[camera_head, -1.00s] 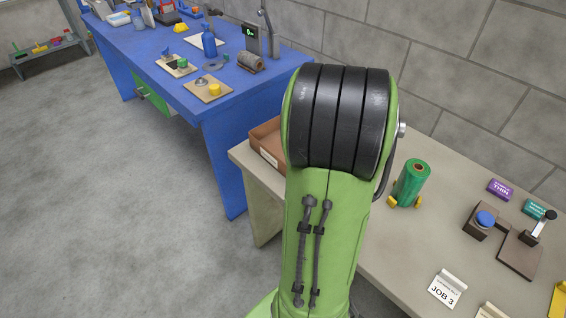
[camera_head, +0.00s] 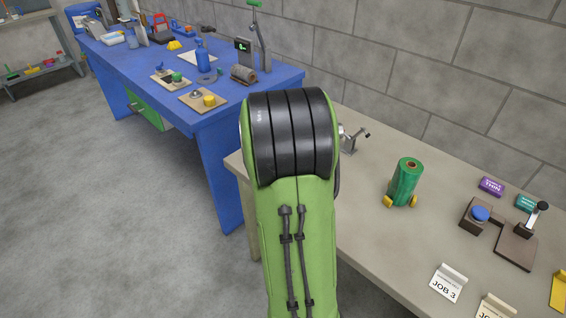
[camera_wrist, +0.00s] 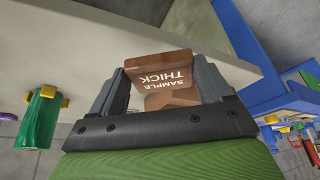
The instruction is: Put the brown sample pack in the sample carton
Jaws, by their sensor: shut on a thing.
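The brown sample pack (camera_wrist: 159,72) shows in the wrist view between the two fingers of my gripper (camera_wrist: 165,90). Its white lettering, reading SAMPLE THICK, appears upside down. My gripper is shut on the pack. In the head view my green and black arm hides both my gripper and the pack. The sample carton is not clearly visible now; my arm covers the part of the grey table where an open brown box showed earlier.
The grey table (camera_head: 375,236) carries a green roll (camera_head: 405,182), a small metal device (camera_head: 351,138), a purple pack (camera_head: 490,186), a teal pack (camera_head: 527,204), a brown device with a blue knob (camera_head: 480,215) and a JOB 3 card (camera_head: 448,284). A blue bench (camera_head: 215,112) stands left.

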